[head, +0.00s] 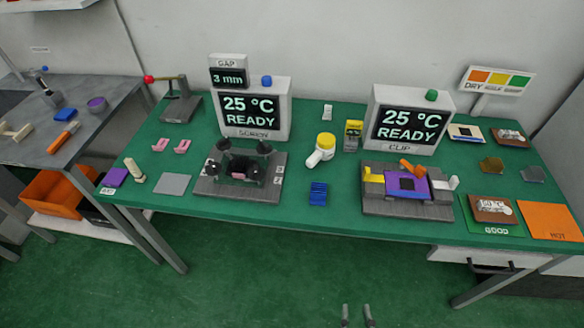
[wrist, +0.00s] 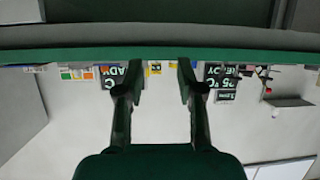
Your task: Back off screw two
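The screw fixture (head: 222,188) is a grey plate on the left half of the green bench, below the left display. Several dark round screw knobs (head: 265,147) stand on it around a small pink part (head: 239,174). Small white tags on the plate are too small to read, so I cannot tell which knob is screw two. My gripper (head: 357,313) shows only its fingertips at the bottom of the head view, well in front of the bench and apart from the fixture. In the upside-down wrist view my gripper (wrist: 160,70) is open, with nothing between its fingers.
The left display (head: 249,111) reads 25 °C READY, with a 3 mm gap sign above. A white and yellow bottle (head: 321,150) and a blue ribbed block (head: 318,194) stand right of the fixture. A clip fixture (head: 400,205) is farther right. The floor before the bench is clear.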

